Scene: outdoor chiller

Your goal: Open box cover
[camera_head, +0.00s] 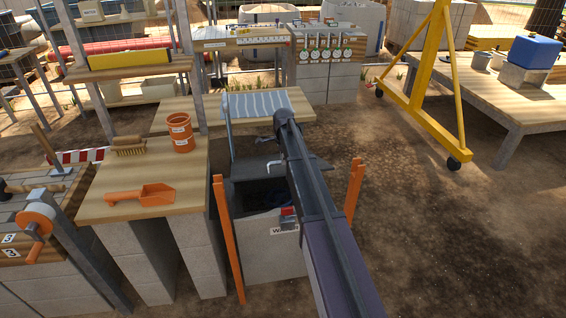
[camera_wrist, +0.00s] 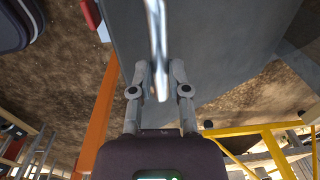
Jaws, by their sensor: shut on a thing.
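The cover (camera_wrist: 225,45) fills much of the wrist view as a flat grey panel. My gripper (camera_wrist: 158,85) is shut on the shiny metal handle (camera_wrist: 157,35) of the cover. In the head view, my arm crosses in front of the box and hides part of the cover and the grip.
A wooden workbench (camera_head: 110,207) stands left of the box, holding an orange scoop (camera_head: 142,195), a brush (camera_head: 129,151) and an orange pot (camera_head: 180,132). Orange posts (camera_head: 228,240) flank the box. A yellow frame (camera_head: 432,70) stands at the right. Dirt ground is open to the right.

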